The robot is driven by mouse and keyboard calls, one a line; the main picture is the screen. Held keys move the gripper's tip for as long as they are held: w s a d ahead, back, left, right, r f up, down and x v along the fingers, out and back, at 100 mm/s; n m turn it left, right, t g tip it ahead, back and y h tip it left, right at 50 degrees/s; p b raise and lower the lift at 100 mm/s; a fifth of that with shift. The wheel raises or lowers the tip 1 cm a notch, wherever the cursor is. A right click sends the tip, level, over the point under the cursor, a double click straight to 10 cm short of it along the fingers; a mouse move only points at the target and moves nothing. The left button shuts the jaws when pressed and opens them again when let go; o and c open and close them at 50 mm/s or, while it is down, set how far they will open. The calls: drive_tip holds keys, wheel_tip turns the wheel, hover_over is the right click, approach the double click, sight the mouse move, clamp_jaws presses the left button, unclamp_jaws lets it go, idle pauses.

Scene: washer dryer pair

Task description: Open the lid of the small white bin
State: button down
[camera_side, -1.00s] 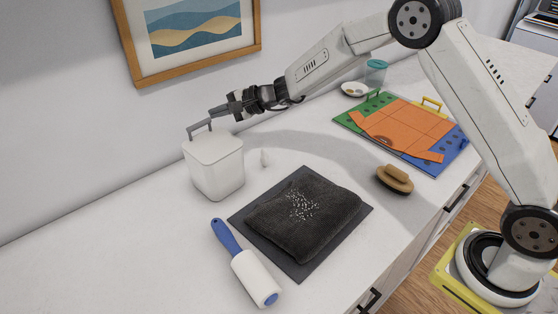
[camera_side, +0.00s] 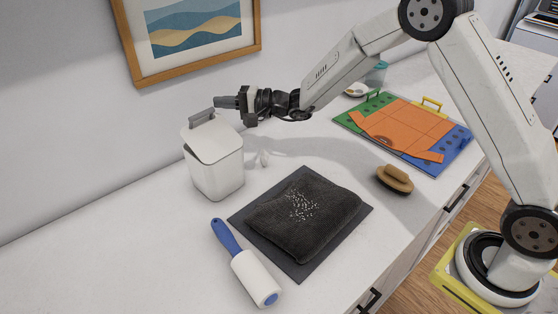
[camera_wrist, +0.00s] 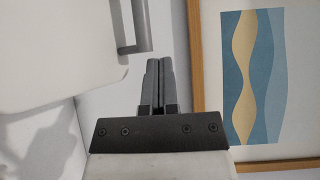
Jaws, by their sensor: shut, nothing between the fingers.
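The small white bin (camera_side: 217,178) stands on the counter near the wall. Its lid (camera_side: 213,143) is tilted, with the wall-side edge raised and the near edge low at the rim, so it is partly open. A grey handle (camera_side: 202,117) sits at the raised edge. My gripper (camera_side: 217,102) is shut and empty, just above and beside the handle in the side view. In the wrist view, the closed fingers (camera_wrist: 159,65) are right of the handle (camera_wrist: 131,28) and the white lid (camera_wrist: 60,45). I cannot tell whether they touch the handle. The bin's inside is hidden.
A dark folded cloth (camera_side: 305,215) on a grey mat and a blue-handled lint roller (camera_side: 253,275) lie in front. A brush (camera_side: 395,179) and a coloured board with orange folded cloth (camera_side: 405,130) are at right. A framed picture (camera_side: 190,35) hangs close behind my gripper.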

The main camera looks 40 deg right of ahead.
drive_tip(key=s, duration=0.1)
drive_tip(key=s+r+n+t+y, duration=0.1)
drive_tip(key=s+n+t+y, duration=0.1)
drive_tip(key=shift+d+r, duration=0.15)
drive_tip(key=shift+r, duration=0.1)
drive_tip(key=s+n+y, duration=0.2)
drive_tip(key=shift+s+d+r+n+t, duration=0.1)
drive_tip(key=shift+s+r+n+t, duration=0.05)
drive_tip(key=shift+r+n+t, duration=0.2)
drive_tip(key=s+f, duration=0.1)
drive_tip(key=s, duration=0.7)
drive_tip(key=shift+d+f, duration=0.25)
drive_tip(key=shift+d, duration=0.1)
drive_tip(key=shift+s, duration=0.1)
drive_tip(key=shift+d+r, duration=0.1)
drive_tip(key=d+f, duration=0.4)
drive_tip(key=d, duration=0.4)
drive_tip(key=shift+s+f, duration=0.3)
drive_tip(key=shift+s, duration=0.05)
idle(0.3)
